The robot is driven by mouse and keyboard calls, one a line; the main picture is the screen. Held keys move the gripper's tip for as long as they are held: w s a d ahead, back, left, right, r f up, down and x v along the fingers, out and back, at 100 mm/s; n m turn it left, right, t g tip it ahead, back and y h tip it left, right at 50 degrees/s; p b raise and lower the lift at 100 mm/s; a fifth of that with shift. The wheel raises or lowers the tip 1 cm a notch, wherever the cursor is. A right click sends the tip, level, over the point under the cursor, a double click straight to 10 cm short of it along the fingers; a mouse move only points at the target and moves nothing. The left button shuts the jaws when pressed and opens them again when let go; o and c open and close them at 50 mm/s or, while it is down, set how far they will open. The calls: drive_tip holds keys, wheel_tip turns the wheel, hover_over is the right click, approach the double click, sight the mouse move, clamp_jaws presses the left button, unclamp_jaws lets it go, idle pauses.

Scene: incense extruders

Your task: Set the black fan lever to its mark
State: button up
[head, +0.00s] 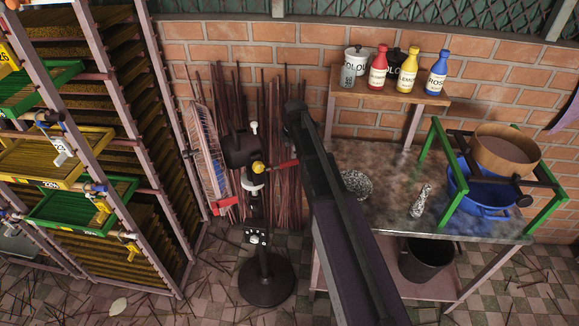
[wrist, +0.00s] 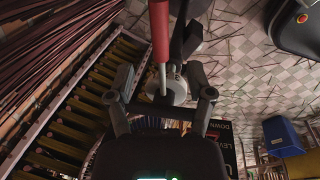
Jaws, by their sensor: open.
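The black fan (head: 240,148) stands on a pole with a round black base, its caged face turned left. A lever with a red grip (head: 284,165) sticks out to the right from its pole, near a yellow knob (head: 258,168). In the wrist view a red grip on a bare metal rod (wrist: 160,30) runs down to a pale round hub. My gripper (wrist: 160,82) is open, a finger on each side of the rod and hub. I cannot tell whether either finger touches. In the head view my arm hides the gripper. I cannot make out the mark.
A rack with green and yellow trays (head: 70,150) stands left. Incense sticks lean on the brick wall. Right is a stone-topped table (head: 390,185) with a blue pot (head: 480,190); bottles stand on a shelf behind. A sign reading "LEVER DOWN" (wrist: 222,135) shows near my gripper.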

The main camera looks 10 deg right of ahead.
sight(289, 162)
drive_tip(key=shift+w+a+f+b, duration=0.1)
drive_tip(key=shift+w+f+b, duration=0.15)
drive_tip(key=shift+f+b, duration=1)
drive_tip(key=shift+w+a+f+b, duration=0.1)
drive_tip(key=shift+w+f+b, duration=0.15)
drive_tip(key=shift+f+b, duration=0.95)
drive_tip(key=shift+w+f+b, duration=0.25)
drive_tip(key=shift+f+b, duration=0.85)
drive_tip(key=shift+f, duration=0.3)
clamp_jaws()
